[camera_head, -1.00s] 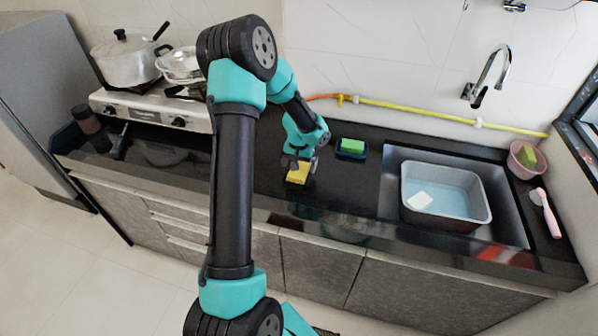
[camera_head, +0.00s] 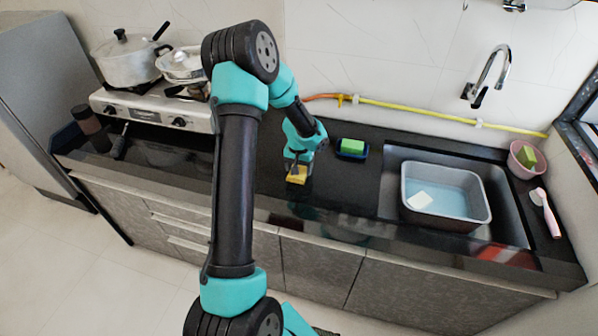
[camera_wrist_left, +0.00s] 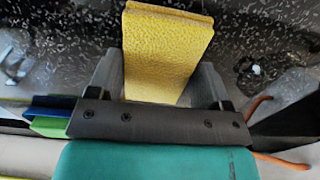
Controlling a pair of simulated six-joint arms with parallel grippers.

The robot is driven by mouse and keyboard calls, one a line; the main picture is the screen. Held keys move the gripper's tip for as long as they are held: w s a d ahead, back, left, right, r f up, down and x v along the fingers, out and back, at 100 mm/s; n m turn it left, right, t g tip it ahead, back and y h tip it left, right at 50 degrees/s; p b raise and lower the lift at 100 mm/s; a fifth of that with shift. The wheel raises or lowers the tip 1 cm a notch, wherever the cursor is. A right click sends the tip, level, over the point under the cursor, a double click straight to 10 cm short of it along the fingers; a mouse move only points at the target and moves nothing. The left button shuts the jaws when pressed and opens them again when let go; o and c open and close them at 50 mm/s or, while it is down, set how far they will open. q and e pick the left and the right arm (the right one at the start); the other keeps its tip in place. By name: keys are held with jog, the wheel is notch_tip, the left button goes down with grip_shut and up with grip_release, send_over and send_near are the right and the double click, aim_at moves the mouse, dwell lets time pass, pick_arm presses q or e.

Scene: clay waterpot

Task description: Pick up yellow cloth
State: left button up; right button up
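The yellow cloth (camera_head: 297,176) is a small block-shaped piece on the dark countertop (camera_head: 345,195), below my left gripper (camera_head: 297,166). In the left wrist view the yellow cloth (camera_wrist_left: 167,50) stands between the two grey fingers of my left gripper (camera_wrist_left: 158,75). The fingers are beside its two sides and very close to it. I cannot tell whether they press on it. It looks to be at counter level. My right gripper is not in view.
A green sponge on a blue tray (camera_head: 351,155) lies to the right. Beyond it is a sink with a grey basin (camera_head: 445,205). A pink bowl (camera_head: 527,160) and a brush (camera_head: 547,213) are far right. The stove (camera_head: 150,115) with pots stands left.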

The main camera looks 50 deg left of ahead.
pick_arm(q)
jog(key=c, duration=0.4)
jog(key=shift+o, duration=0.2)
jog(key=shift+r, duration=0.1)
jog(key=shift+r, duration=1.4)
jog(key=shift+d+r, duration=0.1)
jog(key=shift+r, duration=0.25)
jog(key=s+d, duration=0.3)
jog(key=d, duration=0.1)
jog(key=s+d+r, duration=0.1)
jog(key=s+d, duration=0.6)
jog(key=shift+s+d+r, duration=0.15)
jog(key=shift+s+d, duration=0.15)
jog(key=shift+d, duration=0.1)
